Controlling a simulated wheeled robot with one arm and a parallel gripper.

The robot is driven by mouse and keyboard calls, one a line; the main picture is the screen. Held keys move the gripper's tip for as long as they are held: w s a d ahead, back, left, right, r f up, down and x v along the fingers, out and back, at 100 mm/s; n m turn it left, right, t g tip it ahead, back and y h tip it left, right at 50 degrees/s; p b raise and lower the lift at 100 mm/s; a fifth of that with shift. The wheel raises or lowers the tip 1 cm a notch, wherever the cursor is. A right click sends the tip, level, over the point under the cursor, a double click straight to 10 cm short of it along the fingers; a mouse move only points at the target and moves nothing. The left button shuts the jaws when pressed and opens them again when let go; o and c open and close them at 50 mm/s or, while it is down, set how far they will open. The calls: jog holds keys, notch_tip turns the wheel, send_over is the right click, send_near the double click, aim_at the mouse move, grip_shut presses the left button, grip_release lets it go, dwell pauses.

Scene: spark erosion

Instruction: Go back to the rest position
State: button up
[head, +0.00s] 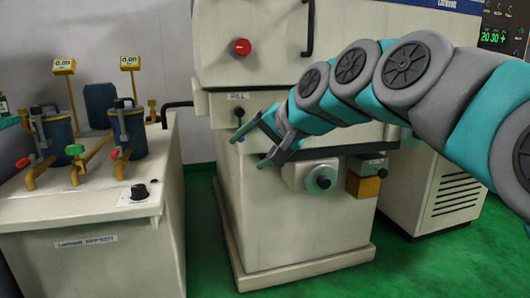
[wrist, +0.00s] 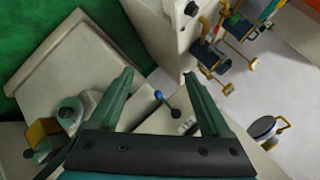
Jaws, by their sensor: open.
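My gripper (head: 262,142) is in front of the large cream machine (head: 225,215), near a small dark knob (head: 239,113) below a label. In the wrist view my gripper (wrist: 160,88) shows two green fingers spread wide with nothing between them. Beyond them a lever with a blue tip (wrist: 160,97) shows on the machine. My teal and grey arm reaches in from the right in the head view and hides part of the machine's front.
A cream cabinet (head: 105,255) with blue canisters, brown pipes and yellow gauges stands at the left. A round valve fitting (head: 318,178) and an orange block (head: 364,186) stick out below my arm. A vented cabinet (head: 445,195) is at the right. Green floor shows between them.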

jog(key=s+d+f+n+g+h, duration=0.15)
jog(key=s+d+f, duration=0.25)
jog(key=s+f, duration=0.4)
jog(key=s+d+f+n+g+h, duration=0.1)
jog(key=s+d+f+g+h, duration=0.2)
jog(key=s+f, duration=0.55)
jog(key=s+d+f+g+h, duration=0.1)
jog(key=s+d+f+g, duration=0.1)
jog(key=s+d+f, duration=0.3)
jog(key=s+d+f+g+h, duration=0.2)
jog(key=s+d+f, duration=0.3)
jog(key=s+f, duration=0.5)
jog(key=s+n+g, duration=0.1)
jog(key=s, duration=0.2)
jog(key=shift+d+f, duration=0.3)
jog(key=shift+f, duration=0.05)
jog(key=shift+w+r, duration=0.1)
